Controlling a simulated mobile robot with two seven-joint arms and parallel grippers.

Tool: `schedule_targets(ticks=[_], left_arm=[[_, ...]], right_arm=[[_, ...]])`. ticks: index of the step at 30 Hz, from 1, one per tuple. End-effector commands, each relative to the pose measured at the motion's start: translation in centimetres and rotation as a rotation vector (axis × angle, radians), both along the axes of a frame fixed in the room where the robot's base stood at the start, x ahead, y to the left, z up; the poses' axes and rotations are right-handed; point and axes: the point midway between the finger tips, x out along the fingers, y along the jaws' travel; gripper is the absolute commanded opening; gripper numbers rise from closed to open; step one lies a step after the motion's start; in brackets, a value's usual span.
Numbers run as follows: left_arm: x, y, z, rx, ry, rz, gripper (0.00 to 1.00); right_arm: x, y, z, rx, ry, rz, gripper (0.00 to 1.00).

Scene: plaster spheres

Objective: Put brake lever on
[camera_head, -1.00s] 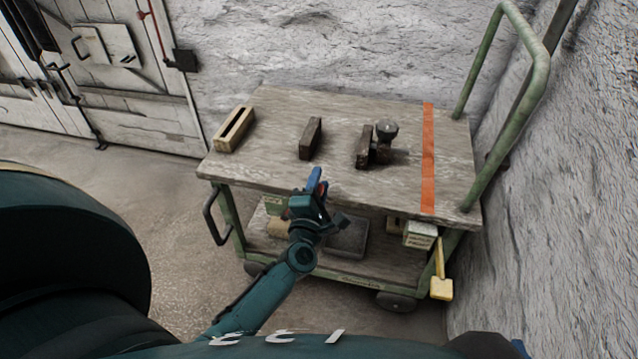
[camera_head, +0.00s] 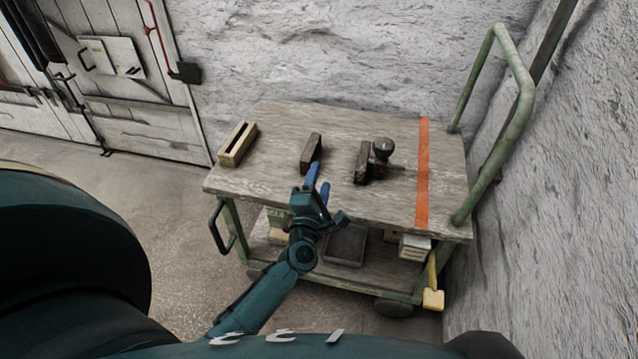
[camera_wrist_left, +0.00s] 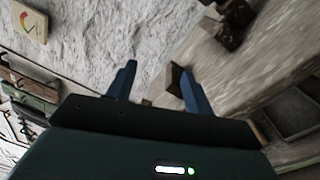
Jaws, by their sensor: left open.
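The yellow brake lever (camera_head: 432,291) hangs down at the right front of the green cart, below the tabletop. Its wide yellow end is at the bottom, beside a pale labelled box (camera_head: 414,246) that bears lettering too small to read. My left gripper (camera_head: 318,184) is open, with two blue fingers spread, at the front edge of the cart's top, well left of the lever. In the left wrist view the open fingers (camera_wrist_left: 158,82) show with a dark block (camera_wrist_left: 174,78) beyond them; I cannot tell whether they touch it. The lever is not visible there. My right gripper is not in view.
The wooden cart top (camera_head: 275,125) carries a slotted wooden block (camera_head: 237,144), a dark block (camera_head: 311,153) and a dark piece with a round knob (camera_head: 383,149). An orange stripe (camera_head: 422,170) crosses it. A green handle (camera_head: 522,100) rises at right, near the rough wall.

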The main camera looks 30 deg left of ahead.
Motion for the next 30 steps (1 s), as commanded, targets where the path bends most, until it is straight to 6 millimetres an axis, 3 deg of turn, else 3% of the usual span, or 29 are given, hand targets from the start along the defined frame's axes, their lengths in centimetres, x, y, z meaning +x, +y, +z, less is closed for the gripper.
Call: schedule_targets(ticks=[1, 7, 20, 23, 26, 30], left_arm=[[0.0, 0.0, 1.6, 0.000, 0.000, 0.001, 0.52], [0.0, 0.0, 3.5, 0.001, 0.001, 0.001, 0.52], [0.0, 0.1, 3.9, 0.001, 0.001, 0.001, 0.52], [-0.3, 0.3, 3.6, 0.009, 0.005, 0.001, 0.45], [-2.3, 1.9, 1.9, 0.069, 0.028, -0.004, 0.37], [-7.4, 5.1, -1.4, 0.234, 0.084, -0.043, 0.25]], right_arm=[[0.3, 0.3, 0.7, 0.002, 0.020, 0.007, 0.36], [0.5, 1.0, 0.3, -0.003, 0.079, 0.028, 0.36], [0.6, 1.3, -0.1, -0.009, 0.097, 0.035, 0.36], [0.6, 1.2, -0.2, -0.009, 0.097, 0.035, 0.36], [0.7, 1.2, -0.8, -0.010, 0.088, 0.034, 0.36], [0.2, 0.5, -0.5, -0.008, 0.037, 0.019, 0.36]])
